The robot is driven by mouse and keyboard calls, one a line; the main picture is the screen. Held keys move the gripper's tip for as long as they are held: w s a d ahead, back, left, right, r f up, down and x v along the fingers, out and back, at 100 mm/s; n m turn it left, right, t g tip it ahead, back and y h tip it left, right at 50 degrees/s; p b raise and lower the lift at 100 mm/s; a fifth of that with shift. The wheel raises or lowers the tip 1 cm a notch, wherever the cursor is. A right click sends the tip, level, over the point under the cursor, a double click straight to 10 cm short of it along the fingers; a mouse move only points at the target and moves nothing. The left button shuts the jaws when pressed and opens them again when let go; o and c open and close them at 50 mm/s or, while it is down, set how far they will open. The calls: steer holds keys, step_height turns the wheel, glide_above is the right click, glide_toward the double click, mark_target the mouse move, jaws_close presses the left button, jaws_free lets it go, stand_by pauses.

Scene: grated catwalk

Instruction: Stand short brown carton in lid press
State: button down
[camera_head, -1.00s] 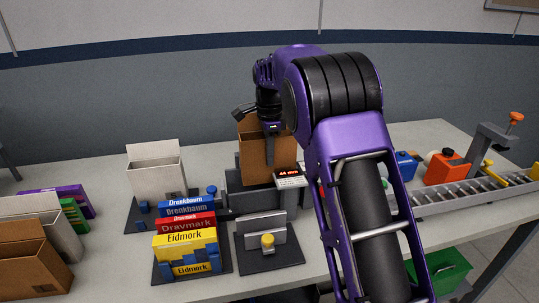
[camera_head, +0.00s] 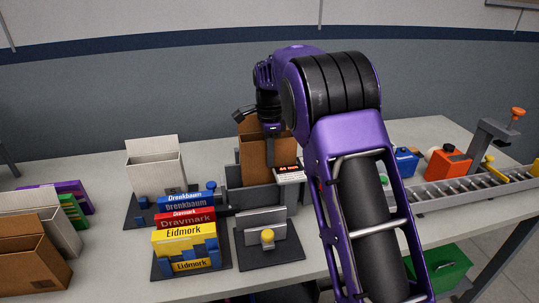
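A brown open-topped carton (camera_head: 253,158) with a raised back flap stands upright at a dark grey fixture with a low front plate (camera_head: 262,197), mid-table. A small display (camera_head: 289,171) is beside it; I cannot tell for sure that this fixture is the lid press. My gripper (camera_head: 270,155) points down at the carton, with a dark finger over its front wall. It looks shut on that wall; the other finger is hidden. The carton's bottom is hidden behind the front plate, so I cannot tell whether it rests on the base.
Coloured boxes (camera_head: 185,235) fill a rack in front. A white carton (camera_head: 156,172) stands behind it, other cartons (camera_head: 32,260) at far left. A roller track (camera_head: 470,190) lies right.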

mark_target(270, 174)
steer(key=shift+f+b, duration=1.45)
steer(key=shift+f, duration=1.65)
steer(key=c, duration=1)
jaws_free()
steer(key=shift+f, duration=0.1)
steer(key=shift+c, duration=1)
steer(key=shift+o, duration=0.9)
